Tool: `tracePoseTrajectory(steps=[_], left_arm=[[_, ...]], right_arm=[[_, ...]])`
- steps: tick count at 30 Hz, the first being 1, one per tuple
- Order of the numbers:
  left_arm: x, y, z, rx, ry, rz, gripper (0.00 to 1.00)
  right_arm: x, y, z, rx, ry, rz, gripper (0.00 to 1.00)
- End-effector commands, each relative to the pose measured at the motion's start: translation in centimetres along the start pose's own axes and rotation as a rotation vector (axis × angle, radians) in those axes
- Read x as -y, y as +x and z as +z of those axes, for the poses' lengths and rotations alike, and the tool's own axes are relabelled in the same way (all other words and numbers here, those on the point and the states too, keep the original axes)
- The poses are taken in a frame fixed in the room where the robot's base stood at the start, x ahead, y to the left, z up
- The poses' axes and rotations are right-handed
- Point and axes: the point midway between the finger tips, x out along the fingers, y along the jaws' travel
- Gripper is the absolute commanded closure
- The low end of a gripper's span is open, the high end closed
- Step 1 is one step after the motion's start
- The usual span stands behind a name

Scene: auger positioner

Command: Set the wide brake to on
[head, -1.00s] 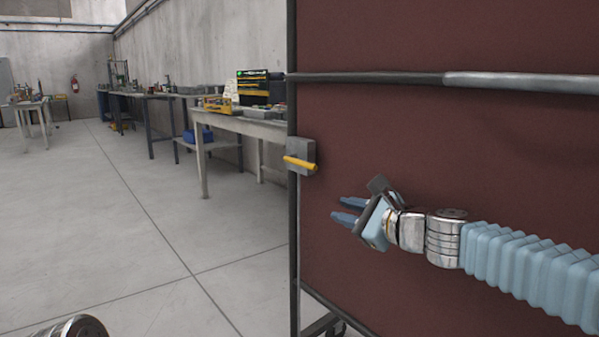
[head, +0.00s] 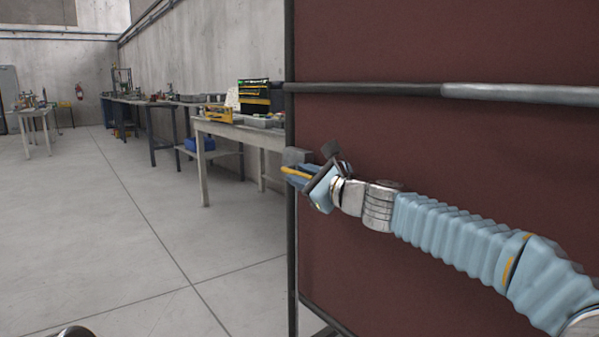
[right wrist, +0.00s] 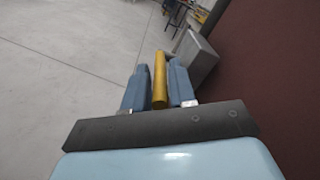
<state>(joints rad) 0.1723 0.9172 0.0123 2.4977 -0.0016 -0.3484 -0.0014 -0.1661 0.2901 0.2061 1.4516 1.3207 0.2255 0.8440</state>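The brake is a grey block (head: 294,157) with a yellow lever (head: 294,173), fixed at the left edge of the dark red panel. My right gripper (head: 299,174) is at the lever in the head view, and its fingers partly cover it. In the right wrist view, the yellow lever (right wrist: 160,82) runs between the two blue fingers (right wrist: 158,92), with the grey block (right wrist: 197,58) just beyond on the right. The right finger is very close to the lever, and a narrow gap shows on the left. The fingers look open around it. My left gripper is not in view.
The dark red panel (head: 430,190) fills the right side, with a grey horizontal bar (head: 380,89) across it. A workbench (head: 240,128) with tools stands behind the panel's left edge. The floor (head: 120,240) on the left is clear.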

Motion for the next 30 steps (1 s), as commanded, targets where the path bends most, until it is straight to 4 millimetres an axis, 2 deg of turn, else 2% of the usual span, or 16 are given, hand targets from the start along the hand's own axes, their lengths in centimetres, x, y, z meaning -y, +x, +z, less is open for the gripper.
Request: tracePoseTrajectory(steps=[4, 12, 18, 30], left_arm=[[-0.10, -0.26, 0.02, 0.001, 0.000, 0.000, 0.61], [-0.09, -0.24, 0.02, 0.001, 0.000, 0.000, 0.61], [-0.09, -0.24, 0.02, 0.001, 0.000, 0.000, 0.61], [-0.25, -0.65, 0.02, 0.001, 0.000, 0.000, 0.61]], right_arm=[[0.02, 1.02, 0.00, -0.001, 0.000, -0.001, 0.75], [0.02, 1.13, -0.04, -0.001, 0.000, -0.001, 0.75], [0.00, 1.12, -0.04, -0.001, 0.000, -0.001, 1.00], [0.11, 1.10, 0.12, -0.005, 0.000, 0.002, 1.00]])
